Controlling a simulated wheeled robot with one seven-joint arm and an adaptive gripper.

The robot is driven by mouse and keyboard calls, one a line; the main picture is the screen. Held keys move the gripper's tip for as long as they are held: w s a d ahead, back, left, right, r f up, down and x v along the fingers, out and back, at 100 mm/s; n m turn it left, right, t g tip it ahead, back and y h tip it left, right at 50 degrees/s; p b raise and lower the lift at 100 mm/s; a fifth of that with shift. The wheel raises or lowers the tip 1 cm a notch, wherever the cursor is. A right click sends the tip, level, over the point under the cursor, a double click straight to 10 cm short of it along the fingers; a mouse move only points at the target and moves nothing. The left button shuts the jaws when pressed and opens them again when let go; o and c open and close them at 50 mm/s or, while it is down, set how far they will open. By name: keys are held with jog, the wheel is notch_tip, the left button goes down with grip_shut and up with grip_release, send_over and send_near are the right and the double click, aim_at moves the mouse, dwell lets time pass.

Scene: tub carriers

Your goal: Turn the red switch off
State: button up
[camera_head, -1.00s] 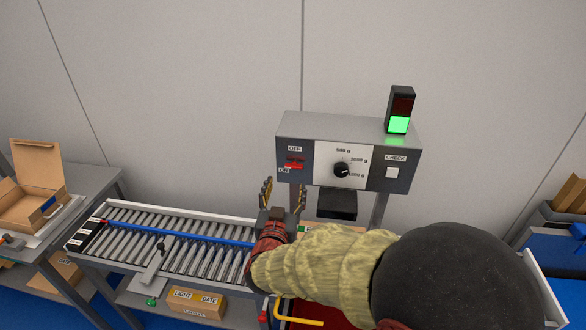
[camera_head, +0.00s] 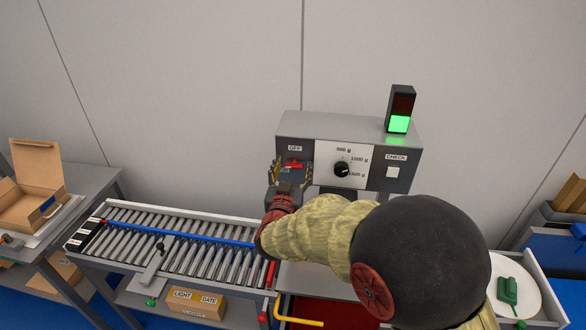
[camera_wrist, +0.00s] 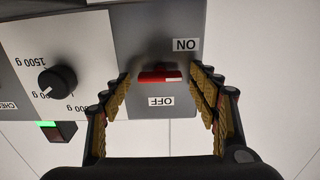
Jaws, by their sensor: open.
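The red switch (camera_head: 293,164) is on the left part of the grey control box (camera_head: 350,125), below the OFF label (camera_head: 295,148). My gripper (camera_head: 291,172) is open and empty, in front of the box at the switch. In the wrist view, the red switch (camera_wrist: 160,76) shows upside down between the two open fingers (camera_wrist: 160,95), apart from both. There the ON label (camera_wrist: 186,45) is above it and the OFF label (camera_wrist: 161,101) below it. In the head view the ON label is mostly hidden by my gripper.
A black dial (camera_head: 342,169) and a white CHECK button (camera_head: 392,172) are right of the switch. A signal light (camera_head: 399,124) on top glows green. A roller conveyor (camera_head: 180,245) stands below left. An open cardboard box (camera_head: 35,200) sits far left. A plate (camera_head: 510,290) lies lower right.

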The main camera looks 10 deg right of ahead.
jog(key=shift+c, duration=0.8)
jog(key=c, duration=1)
jog(key=shift+f+b, duration=0.1)
jog(key=shift+b, duration=0.3)
jog(key=m+b, duration=0.4)
jog(key=b, duration=0.1)
jog(key=shift+d+f+m+b, duration=0.1)
jog(key=shift+f+m+b, duration=0.1)
jog(key=shift+m+b, duration=0.15)
jog(key=m+b, duration=0.4)
jog(key=b, duration=0.1)
jog(key=shift+m, duration=0.35)
jog(key=shift+d+m+b, duration=0.1)
jog(key=shift+m+b, duration=4.2)
jog(key=shift+b, duration=0.4)
jog(key=o, duration=1.2)
jog(key=shift+s, duration=0.1)
jog(key=shift+c, duration=0.2)
